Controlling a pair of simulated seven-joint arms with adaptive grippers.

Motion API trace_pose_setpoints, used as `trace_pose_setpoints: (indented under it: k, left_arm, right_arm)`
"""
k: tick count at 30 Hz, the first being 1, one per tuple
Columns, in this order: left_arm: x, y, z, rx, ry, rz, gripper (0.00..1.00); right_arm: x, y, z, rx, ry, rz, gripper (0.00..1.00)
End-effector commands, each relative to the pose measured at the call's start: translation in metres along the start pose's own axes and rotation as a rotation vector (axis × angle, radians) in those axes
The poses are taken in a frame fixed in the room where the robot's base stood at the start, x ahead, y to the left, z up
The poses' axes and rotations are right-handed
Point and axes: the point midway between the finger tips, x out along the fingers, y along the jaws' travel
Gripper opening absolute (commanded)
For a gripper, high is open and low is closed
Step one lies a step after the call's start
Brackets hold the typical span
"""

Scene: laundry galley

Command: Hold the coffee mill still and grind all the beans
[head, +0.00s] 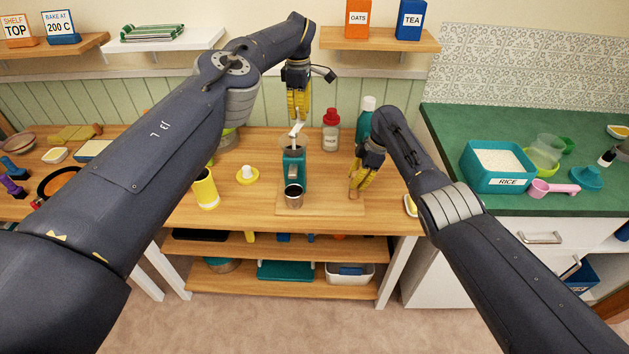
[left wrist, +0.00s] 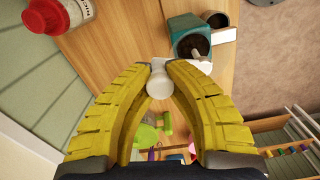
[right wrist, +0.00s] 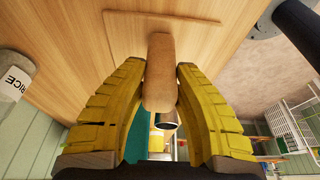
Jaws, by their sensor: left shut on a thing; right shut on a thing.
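The teal coffee mill (head: 294,173) stands upright on a wooden board (head: 321,206) in the middle of the table, with a dark-mouthed cup (head: 293,197) at its front. In the left wrist view, dark contents show in the mill's open top (left wrist: 194,46). My left gripper (head: 298,118) is above the mill, shut on the white knob (left wrist: 159,84) of its crank (left wrist: 205,66). My right gripper (head: 356,187) is right of the mill, shut on a brown wooden handle (right wrist: 160,75) by the board. How much is left to grind cannot be told.
A red-capped jar (head: 331,132) and a teal bottle (head: 364,122) stand behind the mill. A rice bin (head: 495,178) sits on the green counter. Shelves hang behind my arms.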

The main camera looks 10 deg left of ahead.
Motion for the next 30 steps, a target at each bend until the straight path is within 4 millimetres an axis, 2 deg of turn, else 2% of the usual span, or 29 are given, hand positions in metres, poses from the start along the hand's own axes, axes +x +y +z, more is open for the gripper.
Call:
trace_pose_setpoints:
  k: [10,26,27,30]
  left_arm:
    - [0.0,-0.003,-0.032,0.001,0.002,-0.002,0.0]
    - [0.001,-0.003,-0.028,0.001,0.0,-0.002,0.0]
    - [0.001,-0.003,-0.028,0.001,0.0,-0.002,0.19]
    - [0.001,-0.003,-0.028,0.001,0.0,-0.002,0.31]
  right_arm:
    - [0.001,0.0,0.001,0.002,-0.001,-0.001,0.0]
    - [0.0,0.0,0.001,0.001,-0.001,0.0,0.0]
    - [0.0,0.0,0.001,0.001,-0.001,0.0,0.0]
    - [0.0,0.0,0.001,0.001,-0.001,0.0,0.0]
